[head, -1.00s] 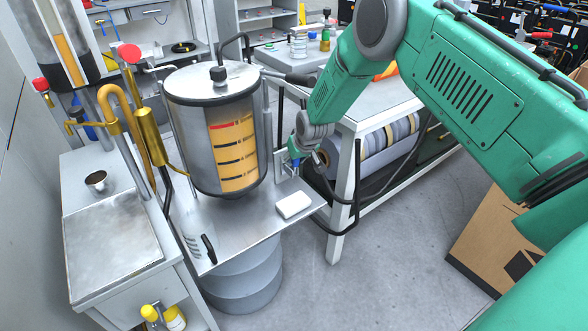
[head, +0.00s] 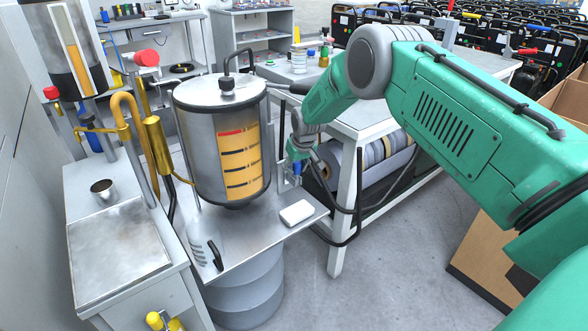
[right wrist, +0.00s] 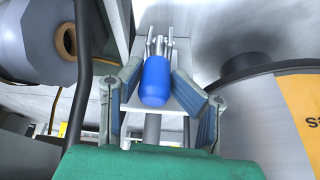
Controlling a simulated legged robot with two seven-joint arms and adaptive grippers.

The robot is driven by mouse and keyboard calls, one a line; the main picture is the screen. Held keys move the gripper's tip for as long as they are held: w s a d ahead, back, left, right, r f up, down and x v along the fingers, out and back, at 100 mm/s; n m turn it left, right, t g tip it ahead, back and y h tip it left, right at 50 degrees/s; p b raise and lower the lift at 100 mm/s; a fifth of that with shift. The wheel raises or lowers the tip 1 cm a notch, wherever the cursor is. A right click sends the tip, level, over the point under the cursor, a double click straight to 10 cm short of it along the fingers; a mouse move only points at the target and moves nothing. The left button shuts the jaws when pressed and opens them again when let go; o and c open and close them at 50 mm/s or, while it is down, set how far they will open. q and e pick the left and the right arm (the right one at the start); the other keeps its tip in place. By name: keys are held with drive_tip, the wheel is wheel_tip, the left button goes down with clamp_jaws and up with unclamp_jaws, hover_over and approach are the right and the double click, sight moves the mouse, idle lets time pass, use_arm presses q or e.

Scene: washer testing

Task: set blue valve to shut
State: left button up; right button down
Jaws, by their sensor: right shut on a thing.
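The blue valve (right wrist: 155,82) has a rounded blue handle on a metal bracket, upright in the right wrist view. In the head view, a small bit of its blue (head: 297,168) shows beside the tank, mostly hidden by my right gripper. My right gripper (right wrist: 160,105) has one finger on each side of the blue handle and is shut on it. In the head view, the right gripper (head: 296,160) reaches down to the right side of the steel tank (head: 196,150). My left gripper is out of view.
The tank has an orange level gauge (head: 240,160) and stands over a metal shelf (head: 255,235) with a white block (head: 296,212). A workbench (head: 345,170) with rolls is close on the right. A cardboard box (head: 480,260) stands on the floor.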

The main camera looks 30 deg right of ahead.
drive_tip(key=c, duration=1.3)
unclamp_jaws()
drive_tip(key=shift+d, duration=0.5)
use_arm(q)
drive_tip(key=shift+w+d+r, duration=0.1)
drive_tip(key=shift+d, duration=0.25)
use_arm(e)
drive_tip(key=shift+w+d+f, duration=0.1)
drive_tip(key=shift+f, duration=0.1)
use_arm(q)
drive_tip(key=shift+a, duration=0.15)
use_arm(e)
drive_tip(key=shift+a+r, duration=0.1)
drive_tip(key=shift+a, duration=0.2)
drive_tip(key=shift+r, duration=0.25)
drive_tip(key=shift+s+r, duration=0.15)
drive_tip(key=shift+s, duration=0.2)
drive_tip(key=s, duration=0.4)
drive_tip(key=s+a, duration=0.1)
drive_tip(key=s, duration=0.6)
drive_tip(key=shift+s+a, duration=0.2)
drive_tip(key=shift+s, duration=0.1)
